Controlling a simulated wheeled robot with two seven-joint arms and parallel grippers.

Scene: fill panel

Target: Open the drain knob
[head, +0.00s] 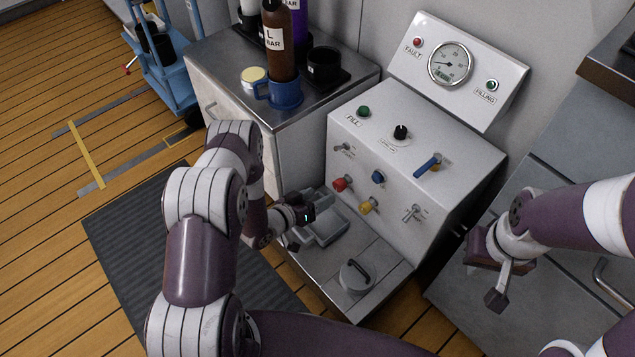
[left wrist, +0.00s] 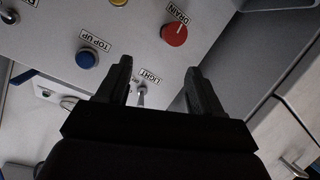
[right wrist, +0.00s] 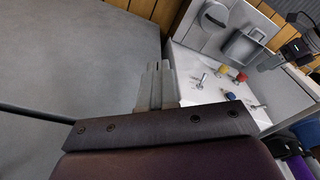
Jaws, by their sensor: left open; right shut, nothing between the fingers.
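The drain knob is a round red knob with a white mark. It sits on the panel's front face in the head view (head: 341,184), and beside its DRAIN label in the left wrist view (left wrist: 174,35). It also shows small in the right wrist view (right wrist: 242,76). My left gripper (head: 304,214) is open and empty, just in front of the panel and below and left of the knob. In the left wrist view its fingers (left wrist: 160,67) point at the panel, apart from the knob. My right gripper (head: 497,297) is shut and empty, right of the panel; its fingers (right wrist: 157,68) are together.
A blue TOP UP knob (head: 377,177), a yellow knob (head: 369,206) and a LIGHT toggle (left wrist: 141,94) are near the drain knob. A blue lever (head: 428,166) is on the sloped top. A cabinet with bottles and a blue mug (head: 285,95) stands to the left.

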